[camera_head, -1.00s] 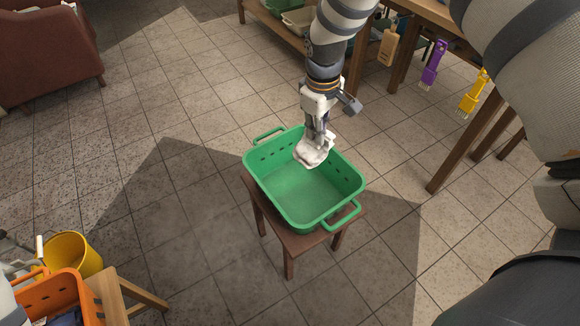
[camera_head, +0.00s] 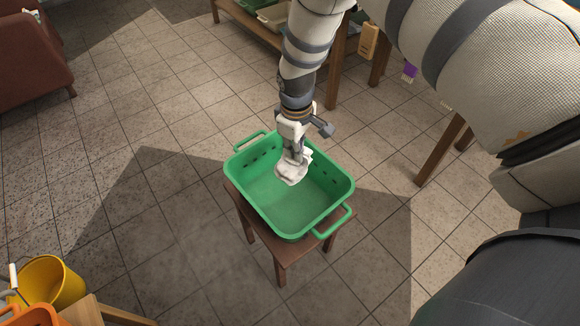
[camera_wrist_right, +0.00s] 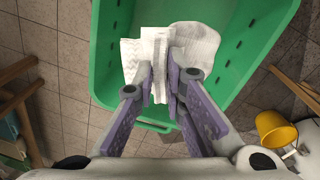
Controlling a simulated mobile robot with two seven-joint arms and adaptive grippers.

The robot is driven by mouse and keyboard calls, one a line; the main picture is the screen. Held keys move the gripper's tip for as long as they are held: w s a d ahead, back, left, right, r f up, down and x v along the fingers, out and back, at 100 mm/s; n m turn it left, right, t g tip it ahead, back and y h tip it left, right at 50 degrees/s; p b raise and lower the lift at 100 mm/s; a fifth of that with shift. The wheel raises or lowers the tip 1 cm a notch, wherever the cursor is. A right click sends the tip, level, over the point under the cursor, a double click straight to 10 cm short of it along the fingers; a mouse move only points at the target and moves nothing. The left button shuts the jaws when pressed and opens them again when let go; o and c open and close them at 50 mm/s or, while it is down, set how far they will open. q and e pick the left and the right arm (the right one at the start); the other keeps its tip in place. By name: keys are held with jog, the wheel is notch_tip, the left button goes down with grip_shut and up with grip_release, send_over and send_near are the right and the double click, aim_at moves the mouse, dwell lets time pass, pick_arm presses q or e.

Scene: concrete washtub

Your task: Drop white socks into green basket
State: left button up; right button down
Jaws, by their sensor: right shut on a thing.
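The green basket (camera_head: 270,205) stands on a small brown stool and has a handle at each end. Its visible floor is bare. My right gripper (camera_head: 293,163) is shut on the white socks (camera_head: 291,173) and holds them over the back part of the basket's opening. In the right wrist view the right gripper (camera_wrist_right: 163,84) pinches the bunched white socks (camera_wrist_right: 197,44), with the green basket (camera_wrist_right: 108,50) behind them. I cannot tell how far the socks are above the basket floor. My left gripper is not in view.
The brown stool (camera_head: 262,232) is under the basket. A yellow bucket (camera_head: 55,282) and part of an orange basket (camera_head: 38,316) are at the lower left. A brown armchair (camera_head: 30,60) is at the upper left. Tiled floor around the stool is clear.

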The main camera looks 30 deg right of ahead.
jog(key=c, duration=1.6)
grip_release()
jog(key=shift+r, duration=0.1)
jog(key=shift+o, duration=0.2)
notch_tip(320, 180, up, 12)
jog(key=shift+s+a, duration=0.3)
jog(key=shift+a, duration=0.1)
jog(key=s+a+f+m+g, duration=0.1)
jog(key=s+a+f+m, duration=0.15)
jog(key=s+f, duration=1.1)
jog(key=s+a+f+m+g, duration=0.1)
jog(key=s, duration=1.1)
jog(key=s+a+f+m+g, duration=0.1)
jog(key=s+f+m, duration=0.1)
jog(key=s, duration=1)
jog(key=shift+s+a+y+p, duration=0.25)
jog(key=shift+a+y+p, duration=0.05)
jog(key=shift+y+p, duration=0.1)
